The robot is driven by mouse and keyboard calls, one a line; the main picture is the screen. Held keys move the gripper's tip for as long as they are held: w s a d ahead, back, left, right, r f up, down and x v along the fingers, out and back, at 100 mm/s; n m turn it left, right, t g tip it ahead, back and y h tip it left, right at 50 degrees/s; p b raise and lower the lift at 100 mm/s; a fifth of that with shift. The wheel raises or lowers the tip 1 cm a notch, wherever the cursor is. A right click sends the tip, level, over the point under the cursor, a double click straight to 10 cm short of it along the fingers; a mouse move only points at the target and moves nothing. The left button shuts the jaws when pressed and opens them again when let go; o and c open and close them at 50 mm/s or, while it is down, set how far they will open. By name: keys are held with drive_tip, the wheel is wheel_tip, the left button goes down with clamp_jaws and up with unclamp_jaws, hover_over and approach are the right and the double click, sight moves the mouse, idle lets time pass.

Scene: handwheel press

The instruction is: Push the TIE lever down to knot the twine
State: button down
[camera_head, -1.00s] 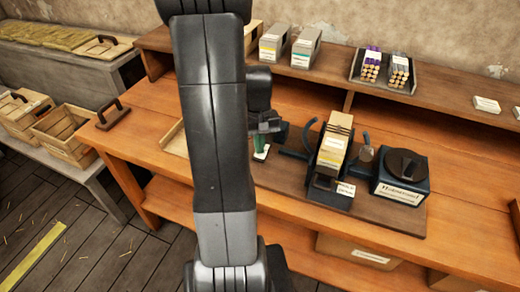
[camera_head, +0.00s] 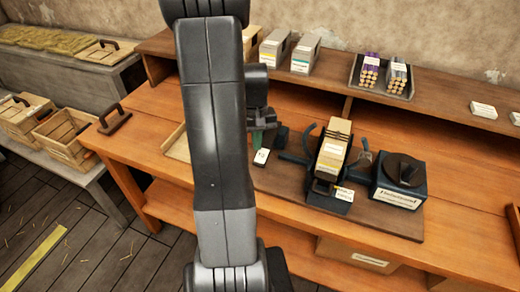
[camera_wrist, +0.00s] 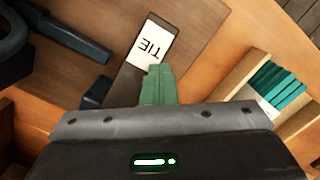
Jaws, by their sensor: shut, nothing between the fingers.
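A white TIE label (camera_wrist: 151,44) sits on a dark brown strip in the wrist view. In the head view it is the small white tag (camera_head: 262,157) at the left end of the press's base board. My gripper (camera_wrist: 160,83) has its green fingers shut together and empty, with their tips over the label's near end. Whether they touch anything there cannot be told. In the head view my gripper (camera_head: 262,139) is partly hidden behind my arm. A dark bar (camera_wrist: 70,36) lies left of the label; I cannot tell if it is the lever.
The press (camera_head: 332,165) with a stack of labelled cards stands right of my gripper. A dark box with a round knob (camera_head: 402,178) stands further right. A tray with green sticks (camera_wrist: 275,85) is at the right in the wrist view. A shelf (camera_head: 440,100) runs behind.

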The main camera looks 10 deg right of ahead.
wheel_tip(320, 180, up, 14)
drive_tip(key=w, duration=0.1)
drive_tip(key=shift+w+f, duration=0.15)
drive_tip(key=shift+w, duration=0.05)
drive_tip(key=shift+f, duration=0.15)
drive_tip(key=s+f+p, duration=0.1)
drive_tip(key=f, duration=0.1)
drive_tip(key=s+f+p, duration=0.1)
drive_tip(key=s+f, duration=0.1)
drive_tip(key=f, duration=0.1)
drive_tip(key=s+f+p, duration=0.1)
drive_tip(key=f, duration=0.2)
drive_tip(key=shift+s+f, duration=0.1)
drive_tip(key=shift+s, duration=0.05)
drive_tip(key=shift+w+r+p, duration=0.15)
drive_tip(key=shift+r+p, duration=0.8)
drive_tip(key=shift+r, duration=0.1)
drive_tip(key=shift+w+r+p, duration=0.15)
drive_tip(key=shift+r+p, duration=0.75)
drive_tip(key=shift+r, duration=0.1)
drive_tip(key=shift+f, duration=0.1)
